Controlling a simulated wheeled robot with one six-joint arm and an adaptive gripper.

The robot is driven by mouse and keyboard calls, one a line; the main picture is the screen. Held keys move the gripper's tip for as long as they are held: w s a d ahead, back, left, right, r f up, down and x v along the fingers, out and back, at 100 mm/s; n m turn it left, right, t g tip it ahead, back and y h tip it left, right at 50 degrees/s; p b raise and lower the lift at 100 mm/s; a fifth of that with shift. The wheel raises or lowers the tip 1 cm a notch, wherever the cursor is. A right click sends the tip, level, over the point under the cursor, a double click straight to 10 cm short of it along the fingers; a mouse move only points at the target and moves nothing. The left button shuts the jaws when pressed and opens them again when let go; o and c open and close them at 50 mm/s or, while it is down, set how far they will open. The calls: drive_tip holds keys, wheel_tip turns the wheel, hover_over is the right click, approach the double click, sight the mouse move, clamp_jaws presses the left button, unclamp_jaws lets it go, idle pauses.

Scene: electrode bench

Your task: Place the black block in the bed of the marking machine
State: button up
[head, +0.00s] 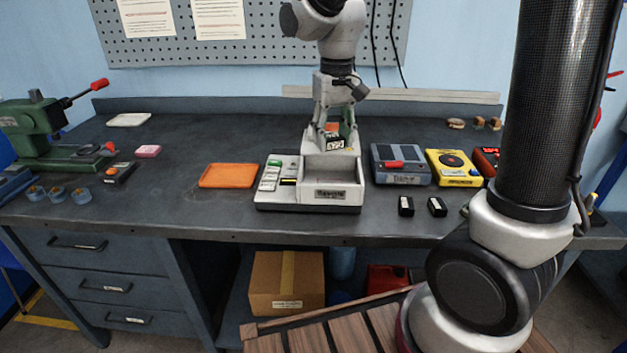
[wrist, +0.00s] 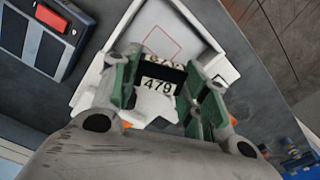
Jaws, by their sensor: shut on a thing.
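The marking machine (head: 333,195) is a pale unit with a keypad on its left and an open bed in front. In the wrist view its bed (wrist: 185,30) shows a white floor with a red square outline. My gripper (head: 334,138) is above the rear of the bed, pointing down. In the wrist view my gripper (wrist: 165,85) has its green-padded fingers shut on the black block (wrist: 172,73), which bears a white label reading 479. The block also shows in the head view (head: 335,143), partly hidden by the fingers. Its exact height above the bed is unclear.
Two small black blocks with white labels (head: 406,206) stand on the bench right of the machine. A blue-grey device (head: 401,172) and a yellow device (head: 452,165) are behind them. An orange tray (head: 229,176) lies left. A green press (head: 45,130) stands far left.

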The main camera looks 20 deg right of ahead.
sight(330, 173)
drive_tip(key=shift+a+m, duration=0.15)
drive_tip(key=shift+m, duration=1.95)
drive_tip(key=shift+f, duration=0.25)
drive_tip(key=shift+m, duration=0.3)
wheel_tip(330, 173, down, 9)
drive_tip(key=shift+f, duration=0.2)
drive_tip(key=shift+f, duration=0.1)
drive_tip(key=o, duration=1.2)
